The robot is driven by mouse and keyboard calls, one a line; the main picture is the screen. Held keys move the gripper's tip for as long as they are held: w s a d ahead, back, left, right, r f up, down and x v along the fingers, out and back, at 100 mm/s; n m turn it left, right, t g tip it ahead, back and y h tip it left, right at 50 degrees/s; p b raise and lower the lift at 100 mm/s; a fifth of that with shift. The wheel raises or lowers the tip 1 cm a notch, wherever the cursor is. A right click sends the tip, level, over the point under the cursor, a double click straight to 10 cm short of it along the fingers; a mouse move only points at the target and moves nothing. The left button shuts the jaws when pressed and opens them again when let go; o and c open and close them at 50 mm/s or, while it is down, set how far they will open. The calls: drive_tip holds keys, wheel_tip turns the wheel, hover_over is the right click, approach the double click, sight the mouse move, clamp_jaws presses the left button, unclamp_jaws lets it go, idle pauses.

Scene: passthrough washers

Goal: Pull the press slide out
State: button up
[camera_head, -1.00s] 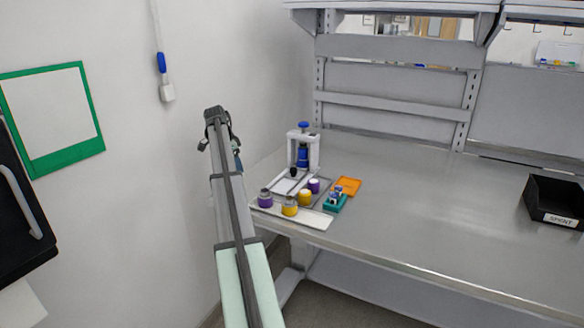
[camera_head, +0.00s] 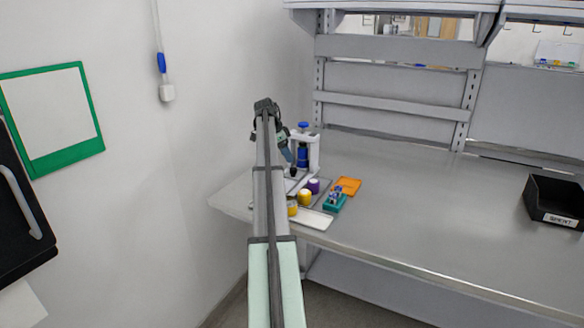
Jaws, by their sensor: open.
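The press (camera_head: 314,148) has a white frame, a blue top knob and a blue middle part. It stands on the bench's left end, its left side partly hidden by my arm. The press slide (camera_head: 292,184) is a pale plate at its foot with a dark knob (camera_head: 293,172); my arm covers much of it. My gripper (camera_head: 290,160) hangs from the end of my arm, close to the press's left front and above the dark knob. It is open, with its fingertips small and hard to make out. No contact with the slide can be made out.
A white tray (camera_head: 314,220) holds yellow and purple-topped jars in front of the press. A teal holder (camera_head: 334,202) and an orange tray (camera_head: 348,185) lie to the right. A black bin (camera_head: 555,200) stands far right. The bench middle is clear. A wall is on the left.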

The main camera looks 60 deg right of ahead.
sight(292, 169)
drive_tip(key=shift+x, duration=3.45)
drive_tip(key=shift+c, duration=0.3)
clamp_jaws()
